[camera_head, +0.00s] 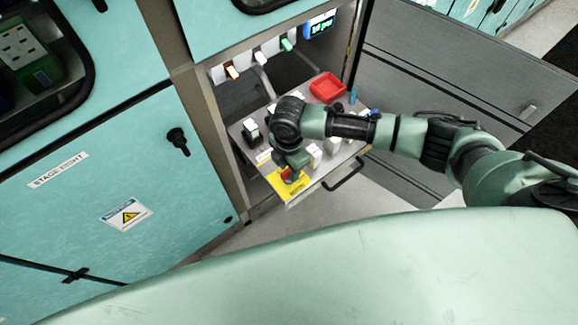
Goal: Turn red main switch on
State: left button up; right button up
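The red main switch (287,174) sits on a yellow plate (296,188) at the front left corner of a pulled-out shelf (322,178). My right arm comes in from the right across the shelf. My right gripper (290,172) points down at the red switch and covers most of it. Its fingers are too small and hidden to tell whether they are open or shut, or whether they touch the switch. The switch's position cannot be made out. My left gripper is not in view.
A red tray (327,87) lies at the back of the shelf. Small white and black modules (252,131) stand on it, some partly behind my arm. A black handle (345,174) juts from the shelf's front. Teal cabinet doors (90,190) stand at left; a grey open door (450,90) at right.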

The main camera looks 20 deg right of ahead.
grip_shut()
jog(key=shift+r+n, duration=0.1)
jog(key=shift+n, duration=0.2)
jog(key=n+p, duration=0.1)
jog(key=n, duration=0.1)
jog(key=shift+n, duration=0.3)
jog(key=n+p, duration=0.1)
jog(key=n, duration=0.2)
jog(key=shift+n, duration=0.3)
jog(key=n, duration=1.1)
jog(key=shift+w, duration=0.1)
